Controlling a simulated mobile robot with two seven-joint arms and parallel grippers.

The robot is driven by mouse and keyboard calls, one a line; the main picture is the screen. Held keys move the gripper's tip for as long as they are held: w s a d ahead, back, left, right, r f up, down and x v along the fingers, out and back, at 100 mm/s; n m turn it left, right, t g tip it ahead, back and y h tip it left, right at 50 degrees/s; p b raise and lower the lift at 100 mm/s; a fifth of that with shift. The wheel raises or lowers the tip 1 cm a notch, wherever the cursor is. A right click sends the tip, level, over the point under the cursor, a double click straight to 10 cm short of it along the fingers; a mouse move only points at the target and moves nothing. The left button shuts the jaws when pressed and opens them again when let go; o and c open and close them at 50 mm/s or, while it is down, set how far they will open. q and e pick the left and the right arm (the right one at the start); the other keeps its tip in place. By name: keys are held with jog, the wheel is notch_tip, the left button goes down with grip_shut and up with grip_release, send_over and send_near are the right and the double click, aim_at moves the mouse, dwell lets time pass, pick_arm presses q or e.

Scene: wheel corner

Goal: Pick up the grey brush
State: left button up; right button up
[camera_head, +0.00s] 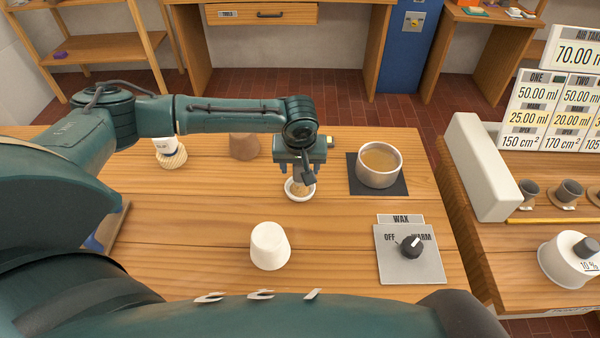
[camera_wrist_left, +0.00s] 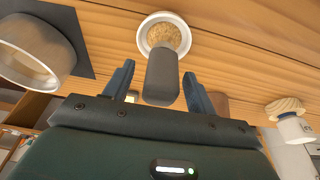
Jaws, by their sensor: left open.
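The grey brush (camera_wrist_left: 162,76) shows in the left wrist view as a rounded grey handle with a tan, speckled end in a small white dish (camera_wrist_left: 145,42). The dish also shows in the head view (camera_head: 289,190), where my gripper hides most of the brush. My left gripper (camera_head: 301,174) points down over the dish. In the left wrist view, its open fingers (camera_wrist_left: 158,70) are on either side of the grey handle, with visible gaps. Whether the handle is fully between them in depth is hard to tell. My right gripper is not in view.
A metal pot (camera_head: 380,164) on a dark mat is right of the dish. A white cup (camera_head: 270,247) stands in front, a brown cup (camera_head: 244,147) behind left. A wax knob panel (camera_head: 410,262) is front right. A white jar (camera_head: 166,146) is far left.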

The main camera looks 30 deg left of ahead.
pick_arm(q)
jog(key=shift+c, duration=0.3)
jog(key=c, duration=1)
notch_tip(320, 180, up, 10)
jog(key=shift+r, duration=0.1)
